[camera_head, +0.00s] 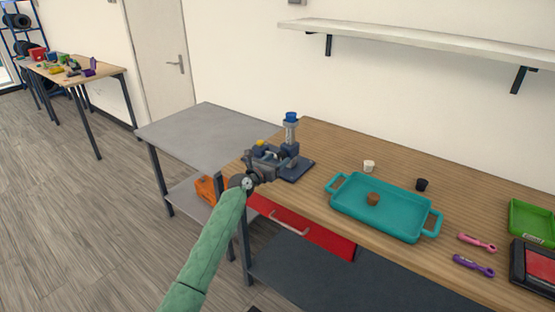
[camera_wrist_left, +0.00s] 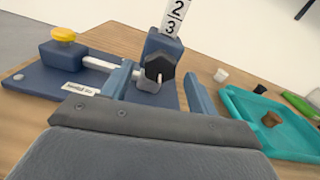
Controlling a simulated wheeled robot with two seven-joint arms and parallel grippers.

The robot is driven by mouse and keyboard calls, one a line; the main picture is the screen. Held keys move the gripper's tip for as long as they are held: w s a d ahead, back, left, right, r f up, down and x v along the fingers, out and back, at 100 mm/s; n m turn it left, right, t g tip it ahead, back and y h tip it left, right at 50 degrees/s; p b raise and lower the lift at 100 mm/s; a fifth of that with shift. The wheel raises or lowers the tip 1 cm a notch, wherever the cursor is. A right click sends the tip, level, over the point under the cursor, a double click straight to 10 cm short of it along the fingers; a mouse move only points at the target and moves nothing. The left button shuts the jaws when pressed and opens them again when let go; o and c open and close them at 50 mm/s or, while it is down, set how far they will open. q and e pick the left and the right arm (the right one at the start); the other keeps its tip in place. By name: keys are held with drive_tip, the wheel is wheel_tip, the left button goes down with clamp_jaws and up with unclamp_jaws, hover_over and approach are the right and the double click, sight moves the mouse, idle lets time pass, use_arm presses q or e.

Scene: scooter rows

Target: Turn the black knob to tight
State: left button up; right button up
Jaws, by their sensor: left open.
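A dark blue fixture (camera_head: 297,173) stands on the wooden bench, with an upright post (camera_head: 291,135) topped in blue. In the left wrist view, the post carries a white numbered scale (camera_wrist_left: 176,16). The black knob (camera_wrist_left: 159,67) is faceted and sits on the fixture, low on the post; I cannot make it out in the head view. My left gripper (camera_wrist_left: 160,88) is open, with one finger to each side of the knob in that view. I cannot tell whether either finger touches it. My right gripper is not in view.
The fixture's base also carries a yellow button (camera_wrist_left: 63,34) and a white label. To the right are a teal tray (camera_head: 400,218) holding a brown piece, a white cup (camera_head: 369,166) and a small black cup (camera_head: 421,185). A shelf (camera_head: 420,43) hangs above.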

use_arm(q)
drive_tip(key=shift+w+d, duration=0.2)
drive_tip(key=shift+w, duration=0.15)
drive_tip(key=c, duration=1)
drive_tip(key=shift+m, duration=0.3)
